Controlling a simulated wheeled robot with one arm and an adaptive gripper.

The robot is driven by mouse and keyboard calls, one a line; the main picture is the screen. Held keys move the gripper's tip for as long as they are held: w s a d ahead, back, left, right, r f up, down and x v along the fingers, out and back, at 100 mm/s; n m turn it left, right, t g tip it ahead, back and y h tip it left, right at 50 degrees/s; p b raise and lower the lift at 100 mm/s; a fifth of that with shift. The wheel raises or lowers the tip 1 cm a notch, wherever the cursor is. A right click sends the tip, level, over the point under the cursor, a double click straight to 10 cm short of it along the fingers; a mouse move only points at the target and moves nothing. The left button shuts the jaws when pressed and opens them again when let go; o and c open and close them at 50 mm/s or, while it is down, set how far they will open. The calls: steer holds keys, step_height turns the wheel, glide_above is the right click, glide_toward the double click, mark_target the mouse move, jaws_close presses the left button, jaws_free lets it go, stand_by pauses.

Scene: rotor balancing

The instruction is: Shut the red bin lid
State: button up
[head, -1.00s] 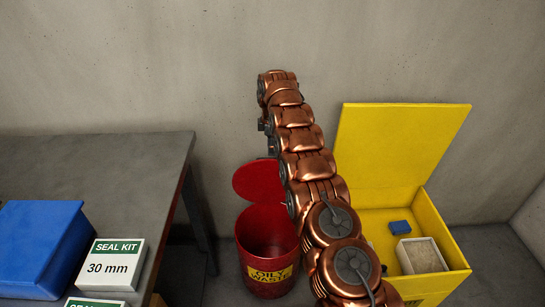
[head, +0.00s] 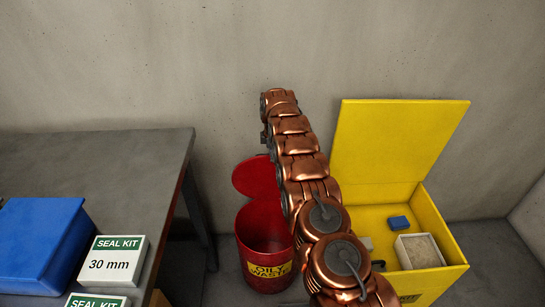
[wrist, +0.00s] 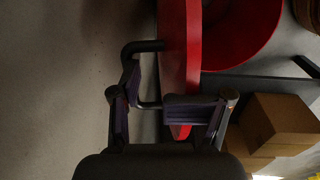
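The red bin (head: 262,235), marked OILY WASTE, stands on the floor right of the table. Its lid (head: 254,177) is open, tilted up at the back of the rim. In the wrist view the lid (wrist: 180,50) appears nearly edge-on, with the bin's opening (wrist: 235,30) at upper right. In the head view my arm mostly hides the gripper.
A yellow box (head: 440,235) with a raised lid stands right of my arm, holding a blue block (head: 398,223) and a pale tray (head: 420,250). The grey table (head: 90,165) at left carries a blue bin (head: 40,240) and seal kit boxes (head: 112,262). Cardboard boxes (wrist: 280,125) show in the wrist view.

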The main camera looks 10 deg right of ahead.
steer(key=shift+a+f, duration=0.1)
steer(key=shift+a, duration=0.05)
steer(key=shift+s, duration=0.1)
jaws_close()
steer(key=shift+s, duration=0.1)
stand_by(0.3)
steer(key=shift+c, duration=1.1)
jaws_free()
steer(key=shift+f, duration=0.25)
steer(key=shift+o, duration=1.1)
steer(key=shift+r, duration=0.1)
